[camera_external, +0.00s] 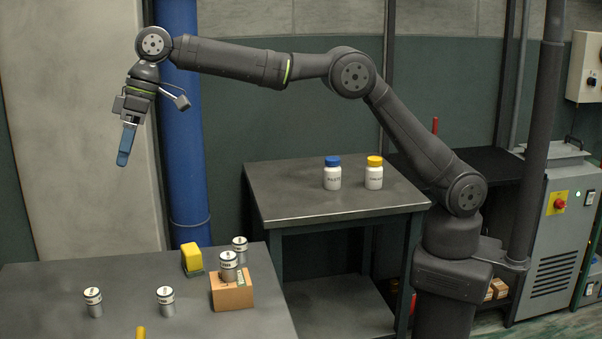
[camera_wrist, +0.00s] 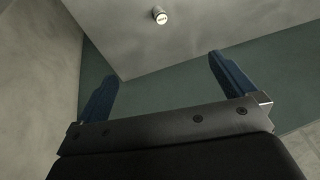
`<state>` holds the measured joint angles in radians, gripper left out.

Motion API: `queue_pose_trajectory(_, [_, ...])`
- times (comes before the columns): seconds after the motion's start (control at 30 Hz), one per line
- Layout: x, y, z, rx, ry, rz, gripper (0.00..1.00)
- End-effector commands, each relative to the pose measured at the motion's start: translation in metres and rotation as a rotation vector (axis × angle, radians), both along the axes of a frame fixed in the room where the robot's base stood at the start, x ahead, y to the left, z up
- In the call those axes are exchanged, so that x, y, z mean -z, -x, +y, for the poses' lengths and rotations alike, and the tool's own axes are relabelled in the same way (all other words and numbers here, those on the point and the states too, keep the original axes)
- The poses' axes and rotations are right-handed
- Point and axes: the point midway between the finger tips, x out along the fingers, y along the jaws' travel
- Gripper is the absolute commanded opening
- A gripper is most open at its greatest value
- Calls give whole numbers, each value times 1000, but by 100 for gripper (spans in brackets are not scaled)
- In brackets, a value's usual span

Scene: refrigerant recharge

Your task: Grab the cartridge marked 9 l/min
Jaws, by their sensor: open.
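Several silver cartridges with white labelled tops are on the left table in the external view. One cartridge (camera_external: 93,301) stands at the left, one (camera_external: 165,300) in the middle, one (camera_external: 240,250) behind the cardboard box, and one (camera_external: 229,266) on top of the box. Their markings are too small to read, so I cannot tell which is 9 l/min. My gripper (camera_external: 126,146) is high above the table's left side, pointing down, apart from everything. In the wrist view my gripper (camera_wrist: 165,85) has its blue fingers wide apart and empty. One cartridge (camera_wrist: 160,15) shows at the top there.
A cardboard box (camera_external: 232,294) and a yellow sponge-like block (camera_external: 191,257) are on the left table (camera_external: 45,278). A yellow object (camera_external: 140,333) shows at the bottom edge. A blue-capped bottle (camera_external: 332,174) and a yellow-capped bottle (camera_external: 374,174) stand on the rear table. A blue pipe (camera_external: 181,130) rises behind my gripper.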

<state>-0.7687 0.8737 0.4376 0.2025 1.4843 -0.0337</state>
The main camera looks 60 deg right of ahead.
Motion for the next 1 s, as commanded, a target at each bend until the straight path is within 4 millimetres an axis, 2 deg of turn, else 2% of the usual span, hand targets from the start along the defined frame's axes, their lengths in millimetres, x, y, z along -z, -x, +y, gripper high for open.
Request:
queue_pose_trajectory(0.23, [0, 0, 0, 0, 0, 0, 98])
queue_pose_trajectory(0.43, [0, 0, 0, 0, 0, 0, 59])
queue_pose_trajectory(0.73, [5, 0, 2, 11, 4, -4, 59])
queue_pose_trajectory(0.87, [36, 4, 17, 86, 27, -43, 59])
queue_pose_trajectory(1.0, [88, 14, 40, 200, 43, -136, 59])
